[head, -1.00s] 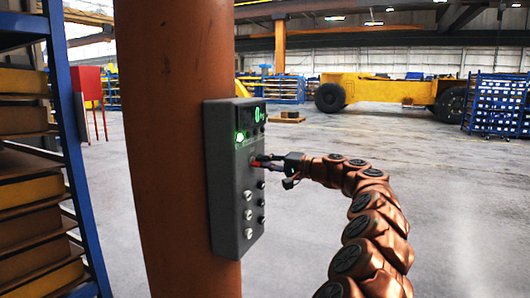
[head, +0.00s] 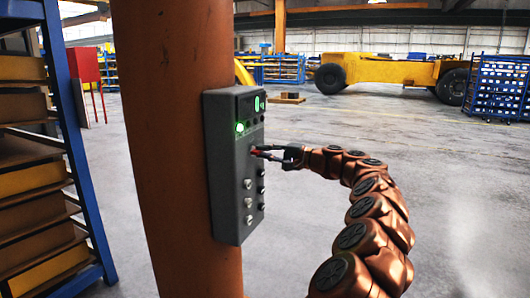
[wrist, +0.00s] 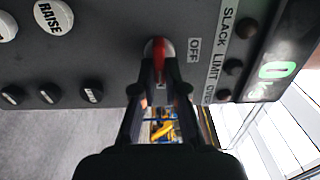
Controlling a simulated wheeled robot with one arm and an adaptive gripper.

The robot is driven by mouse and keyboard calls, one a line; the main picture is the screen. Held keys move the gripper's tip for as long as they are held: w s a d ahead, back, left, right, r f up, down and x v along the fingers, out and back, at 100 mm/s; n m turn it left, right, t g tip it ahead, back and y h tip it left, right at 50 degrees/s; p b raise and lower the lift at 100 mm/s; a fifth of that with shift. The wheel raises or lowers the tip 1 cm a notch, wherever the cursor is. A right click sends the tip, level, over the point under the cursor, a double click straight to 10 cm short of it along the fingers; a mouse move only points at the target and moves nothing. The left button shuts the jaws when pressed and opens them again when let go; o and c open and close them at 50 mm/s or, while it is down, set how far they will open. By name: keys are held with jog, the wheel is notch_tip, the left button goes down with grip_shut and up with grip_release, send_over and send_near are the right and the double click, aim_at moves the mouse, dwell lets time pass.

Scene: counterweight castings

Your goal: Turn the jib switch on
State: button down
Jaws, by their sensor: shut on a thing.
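The grey control box (head: 233,170) is fixed to the orange column. A red switch lever (wrist: 160,48) stands out from its face, next to a label reading OFF in the wrist view. My gripper (wrist: 160,80) is shut on this lever, its two dark fingers one on each side. In the head view my gripper (head: 258,151) meets the box face below the lit green lamp (head: 240,127). The lever's base and any label behind the fingers are hidden. I cannot read the name of this switch.
A round button marked RAISE (wrist: 53,15) and several dark knobs share the panel. A lit green display (wrist: 277,70) is beside the SLACK and LIMIT labels. The orange column (head: 175,150) stands behind the box. A blue rack (head: 75,150) is at left; open floor lies right.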

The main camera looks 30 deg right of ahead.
jog(key=shift+d, duration=0.1)
jog(key=c, duration=1.2)
grip_release()
jog(key=v, duration=1.2)
